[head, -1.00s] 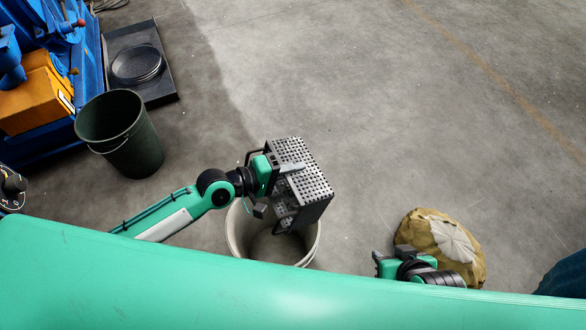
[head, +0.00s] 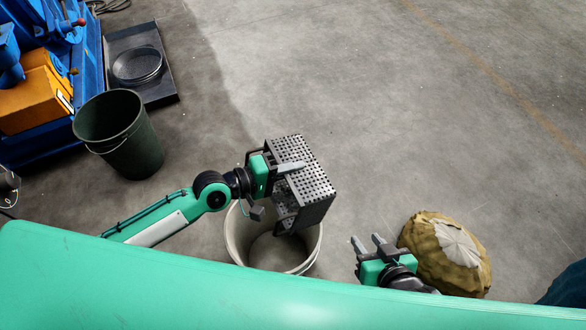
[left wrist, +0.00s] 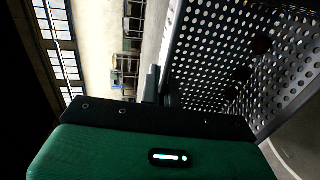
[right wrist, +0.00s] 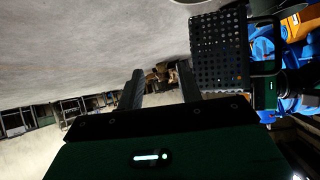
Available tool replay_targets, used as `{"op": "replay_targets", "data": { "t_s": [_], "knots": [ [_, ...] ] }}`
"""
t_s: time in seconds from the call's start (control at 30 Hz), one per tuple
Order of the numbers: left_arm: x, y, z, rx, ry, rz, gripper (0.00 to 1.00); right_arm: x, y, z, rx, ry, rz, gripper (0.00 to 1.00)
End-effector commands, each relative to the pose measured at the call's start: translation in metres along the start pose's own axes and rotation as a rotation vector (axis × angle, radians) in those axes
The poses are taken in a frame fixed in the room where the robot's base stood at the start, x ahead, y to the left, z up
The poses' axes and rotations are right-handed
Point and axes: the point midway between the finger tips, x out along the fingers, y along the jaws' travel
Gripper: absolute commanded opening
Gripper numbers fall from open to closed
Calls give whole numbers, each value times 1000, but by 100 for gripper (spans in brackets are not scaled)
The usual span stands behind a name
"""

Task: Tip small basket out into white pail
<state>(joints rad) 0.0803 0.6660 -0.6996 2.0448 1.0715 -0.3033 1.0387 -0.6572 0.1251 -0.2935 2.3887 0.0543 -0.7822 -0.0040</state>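The small basket (head: 312,180) is a dark perforated metal box. It is tipped on its side above the white pail (head: 233,240), which stands on the floor. My left gripper (head: 284,168) is shut on the basket's wall. The basket's perforated wall (left wrist: 215,50) fills the right of the left wrist view. The basket (right wrist: 220,48) also shows in the right wrist view. What lies inside the pail is partly hidden by the basket; its visible floor looks bare. My right gripper (head: 367,243) is open and empty, to the right of the pail.
A tan sack (head: 430,262) with a pale top sits beside my right gripper. A dark green bucket (head: 135,150) stands at left, near a black tray (head: 160,85) and blue machinery (head: 85,60). The grey floor beyond the pail is clear.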

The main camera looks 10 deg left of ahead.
Motion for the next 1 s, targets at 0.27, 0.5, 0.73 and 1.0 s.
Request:
{"op": "replay_targets", "data": {
  "t_s": [0.27,0.5,0.73,1.0],
  "knots": [
    [0,1,0,1,0,27,0,8,-15,-3,8,118,-38,36],
    [-1,1,-1,2,1,45,0,12,-27,-8,21,222,-68,36],
    [-2,2,-1,1,1,58,0,11,-31,-19,26,312,-80,36],
    [-2,2,-1,1,1,66,0,10,-28,-37,20,401,-73,36]
  ]
}}
